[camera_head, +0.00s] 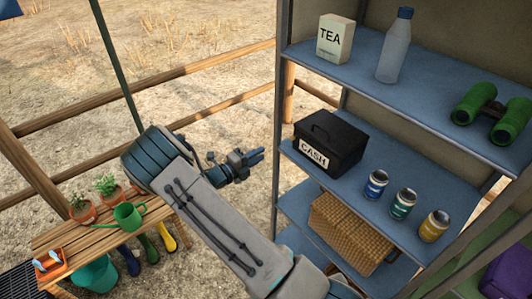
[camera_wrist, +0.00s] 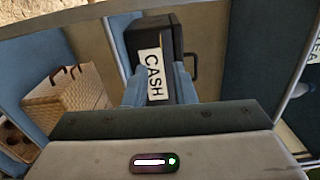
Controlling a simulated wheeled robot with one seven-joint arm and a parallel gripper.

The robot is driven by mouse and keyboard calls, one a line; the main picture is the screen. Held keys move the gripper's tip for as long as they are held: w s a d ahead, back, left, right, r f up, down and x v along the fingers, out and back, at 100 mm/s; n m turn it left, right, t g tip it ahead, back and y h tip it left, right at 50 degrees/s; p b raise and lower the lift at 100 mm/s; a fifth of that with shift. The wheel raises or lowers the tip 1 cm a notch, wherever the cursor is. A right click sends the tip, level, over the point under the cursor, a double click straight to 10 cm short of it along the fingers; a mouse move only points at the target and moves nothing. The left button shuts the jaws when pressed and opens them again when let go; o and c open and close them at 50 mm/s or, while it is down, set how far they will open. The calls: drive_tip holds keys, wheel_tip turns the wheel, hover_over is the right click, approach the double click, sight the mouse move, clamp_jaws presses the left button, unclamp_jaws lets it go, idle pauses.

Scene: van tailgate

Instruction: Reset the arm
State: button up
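My arm reaches up from the bottom of the head view and bends at the elbow. My gripper (camera_head: 256,157) hangs in the air just left of the shelf unit, pointing toward the shelves. In the wrist view my gripper (camera_wrist: 160,88) shows two blue-grey fingers apart, with nothing held between them. Beyond the fingers is the black cash box (camera_wrist: 175,50), turned sideways in that picture. In the head view the cash box (camera_head: 331,141) sits on the middle shelf, apart from my gripper.
The top shelf holds a tea box (camera_head: 334,39), a bottle (camera_head: 395,46) and green binoculars (camera_head: 493,112). Several cans (camera_head: 404,203) stand right of the cash box. A wicker basket (camera_head: 346,231) is below. A wooden bench (camera_head: 77,243) with plants and a green watering can (camera_head: 128,215) stands left.

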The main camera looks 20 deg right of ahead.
drive_tip(key=shift+a, duration=0.15)
drive_tip(key=shift+s+r, duration=0.1)
idle(0.3)
drive_tip(key=s+d+r+m+g+y, duration=0.2)
drive_tip(key=s+r+m+g+y, duration=0.25)
drive_tip(key=s+m, duration=0.45)
drive_tip(key=s+d+r+m+g+y, duration=0.1)
drive_tip(key=s+r+m+g+y, duration=0.25)
drive_tip(key=s+r+m, duration=0.6)
drive_tip(key=s+a+r+m+t+y, duration=0.2)
drive_tip(key=s+m, duration=0.4)
drive_tip(key=m, duration=0.4)
drive_tip(key=s+a+r+m+t+y, duration=0.3)
drive_tip(key=s+a+m+y, duration=0.3)
drive_tip(key=m, duration=0.5)
drive_tip(key=shift+r+y, duration=0.5)
